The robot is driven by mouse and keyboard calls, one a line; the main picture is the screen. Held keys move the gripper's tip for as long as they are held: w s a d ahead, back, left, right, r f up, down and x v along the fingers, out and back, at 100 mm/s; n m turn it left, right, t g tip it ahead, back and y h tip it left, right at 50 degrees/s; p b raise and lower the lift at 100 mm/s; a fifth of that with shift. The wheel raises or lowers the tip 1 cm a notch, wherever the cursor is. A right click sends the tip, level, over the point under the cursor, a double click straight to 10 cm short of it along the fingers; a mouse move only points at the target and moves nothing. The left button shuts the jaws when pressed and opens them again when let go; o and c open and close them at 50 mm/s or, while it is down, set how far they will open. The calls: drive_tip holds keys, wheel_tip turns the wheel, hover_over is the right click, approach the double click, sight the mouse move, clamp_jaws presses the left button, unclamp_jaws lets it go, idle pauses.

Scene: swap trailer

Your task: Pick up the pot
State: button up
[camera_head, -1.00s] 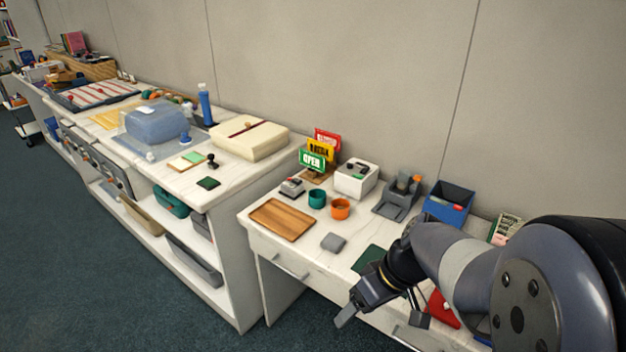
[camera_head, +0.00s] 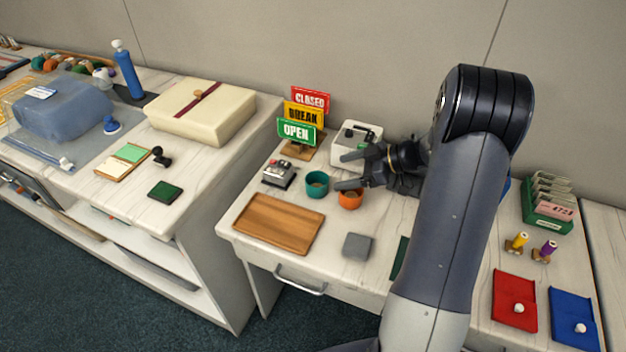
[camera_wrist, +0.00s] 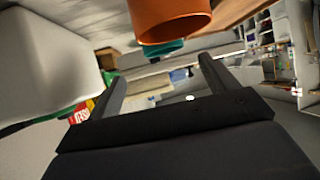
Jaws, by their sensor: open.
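Two small round pots stand side by side on the white desk. The teal pot (camera_head: 316,188) is left of the orange pot (camera_head: 351,201). In the wrist view the orange pot (camera_wrist: 172,20) is large at the top and cut off by the frame, with part of the teal pot (camera_wrist: 163,48) behind it. My gripper (camera_head: 342,171) is open and empty, pointing left at the back of the orange pot. One finger partly overlaps the orange pot's rim in the head view; I cannot tell whether they touch. Both fingers (camera_wrist: 160,78) show apart in the wrist view.
A white box-like device (camera_head: 348,152) stands close behind my gripper, also at left in the wrist view (camera_wrist: 48,65). The sign stand (camera_head: 300,125), a small grey device (camera_head: 279,174), a wooden tray (camera_head: 279,224) and a grey pad (camera_head: 357,246) surround the pots.

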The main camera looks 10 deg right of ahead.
sight(317, 179)
drive_tip(key=x, duration=0.3)
drive_tip(key=p+x, duration=0.1)
drive_tip(key=x, duration=0.5)
drive_tip(key=shift+s+a+p, duration=0.1)
drive_tip(key=shift+s+p, duration=0.2)
drive_tip(key=shift+s, duration=0.05)
drive_tip(key=shift+r, duration=0.1)
drive_tip(key=shift+c, duration=0.3)
drive_tip(key=c, duration=1)
